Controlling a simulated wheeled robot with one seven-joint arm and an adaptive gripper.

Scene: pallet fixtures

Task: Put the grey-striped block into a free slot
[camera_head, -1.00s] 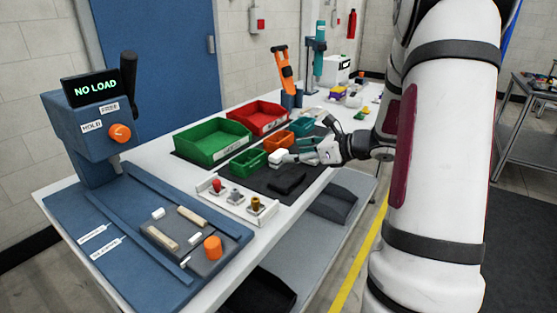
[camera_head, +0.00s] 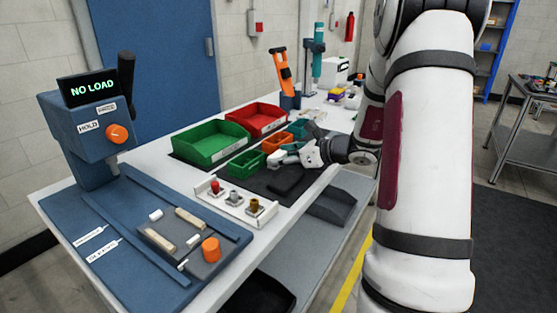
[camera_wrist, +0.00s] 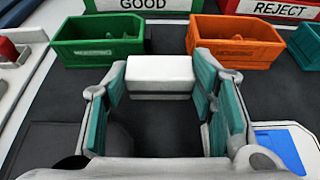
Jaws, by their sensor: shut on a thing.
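My gripper (camera_wrist: 160,92) is shut on a white block (camera_wrist: 160,70) with a thin grey line across its near face. The block lies crosswise between the teal finger pads, above or on the dark mat (camera_wrist: 165,135); I cannot tell whether it touches the mat. In the head view my gripper (camera_head: 279,158) is over the mat beside the small green bin (camera_head: 247,161), and its fingers mostly hide the block. A grey fixture plate (camera_head: 172,250) on the blue station holds cream and white pieces and an orange cylinder; its slots are not clear.
The small orange bin (camera_wrist: 236,40) and small green bin (camera_wrist: 97,42) stand just beyond the block. Larger green (camera_head: 211,145) and red (camera_head: 257,119) bins stand behind. A white rack (camera_head: 234,200) with several knobbed parts stands between mat and station. A black object (camera_head: 287,181) lies on the mat.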

